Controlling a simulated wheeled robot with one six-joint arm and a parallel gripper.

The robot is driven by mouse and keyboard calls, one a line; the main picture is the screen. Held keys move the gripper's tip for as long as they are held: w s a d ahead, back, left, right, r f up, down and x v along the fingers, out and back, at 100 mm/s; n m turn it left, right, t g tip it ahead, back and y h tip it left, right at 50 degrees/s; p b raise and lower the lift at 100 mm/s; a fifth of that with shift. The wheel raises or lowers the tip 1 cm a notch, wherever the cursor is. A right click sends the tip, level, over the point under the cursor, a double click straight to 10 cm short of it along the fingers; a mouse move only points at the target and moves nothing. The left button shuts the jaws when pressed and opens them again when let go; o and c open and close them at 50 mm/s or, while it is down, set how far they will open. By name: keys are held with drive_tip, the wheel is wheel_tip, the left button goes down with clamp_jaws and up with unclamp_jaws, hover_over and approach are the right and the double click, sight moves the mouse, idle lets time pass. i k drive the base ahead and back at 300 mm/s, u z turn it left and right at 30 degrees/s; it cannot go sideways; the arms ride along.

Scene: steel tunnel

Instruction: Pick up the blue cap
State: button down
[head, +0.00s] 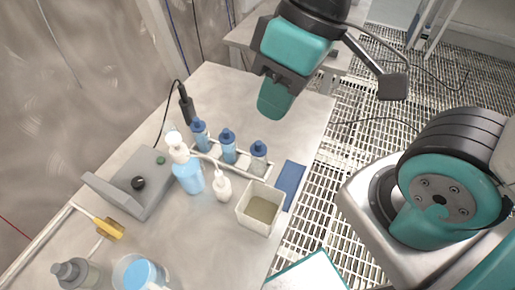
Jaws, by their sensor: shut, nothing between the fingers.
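Several blue-topped things are in the head view, and I cannot tell which one is the task's blue cap. Three small bottles stand in a row in a rack, with a left blue cap (198,125), a middle blue cap (227,133) and a right blue cap (259,146). A round light-blue surface (141,273) shows in a clear container at the bottom left. My gripper (272,108) is shut and empty, in the air above the bench's far right part. It is apart from all the caps, above and right of the bottles.
A pump bottle (187,172), a white squeeze bottle (222,187) and an open square container (259,211) crowd the rack's near side. A grey device (135,185) stands left. A blue flat piece (290,178) lies by the bench's right edge. Grating floor lies beyond.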

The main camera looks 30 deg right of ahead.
sight(259, 149)
drive_tip(key=k, duration=1)
drive_tip(key=z, duration=0.25)
drive_tip(key=i, duration=0.65)
drive_tip(key=u, duration=0.85)
